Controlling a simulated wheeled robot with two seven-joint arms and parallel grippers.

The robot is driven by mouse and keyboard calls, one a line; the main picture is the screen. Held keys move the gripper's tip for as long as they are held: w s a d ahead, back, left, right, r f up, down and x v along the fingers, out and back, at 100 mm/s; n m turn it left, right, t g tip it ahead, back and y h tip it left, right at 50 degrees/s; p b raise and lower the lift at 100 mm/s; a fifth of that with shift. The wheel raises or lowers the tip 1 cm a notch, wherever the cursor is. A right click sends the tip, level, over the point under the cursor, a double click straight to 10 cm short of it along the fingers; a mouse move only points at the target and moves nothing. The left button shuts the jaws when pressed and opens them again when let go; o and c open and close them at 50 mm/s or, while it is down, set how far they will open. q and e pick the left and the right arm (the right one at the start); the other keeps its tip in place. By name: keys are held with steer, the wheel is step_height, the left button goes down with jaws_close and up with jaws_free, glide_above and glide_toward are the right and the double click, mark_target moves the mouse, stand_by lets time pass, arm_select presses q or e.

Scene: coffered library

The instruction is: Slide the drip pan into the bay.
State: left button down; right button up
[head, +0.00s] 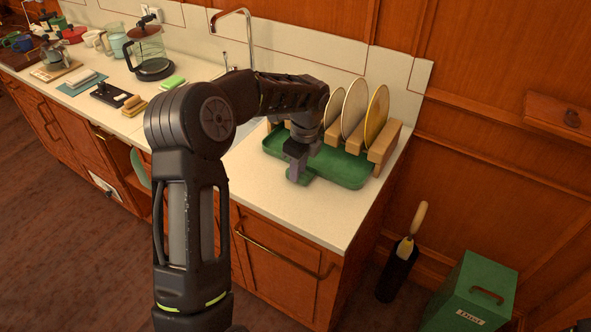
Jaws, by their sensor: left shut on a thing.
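The drip pan (338,173) is a shallow green tray lying on the white counter at its right end. It is at the foot of a wooden plate rack (384,143), and its front part sticks out toward me. The bay looks to be the space under the rack; the plates and my arm hide most of it, so I cannot tell how deep the pan sits. My left gripper (297,172) points down at the pan's near left edge and is shut on a green part there. My right gripper is not in view.
Three plates (354,108) stand upright in the rack. A tap (250,45) rises behind my left arm. A coffee press (150,50), sponges and other kitchenware line the counter to the left. The front right counter is clear. A green box (476,285) stands on the floor at right.

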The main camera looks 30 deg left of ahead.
arm_select(q)
steer(key=shift+w, duration=0.45)
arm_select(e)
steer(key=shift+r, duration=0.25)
arm_select(q)
steer(key=c, duration=1.2)
jaws_free()
steer(key=shift+r, duration=0.4)
steer(key=r, duration=0.4)
steer(key=d+r+b, duration=0.1)
steer(key=r, duration=0.2)
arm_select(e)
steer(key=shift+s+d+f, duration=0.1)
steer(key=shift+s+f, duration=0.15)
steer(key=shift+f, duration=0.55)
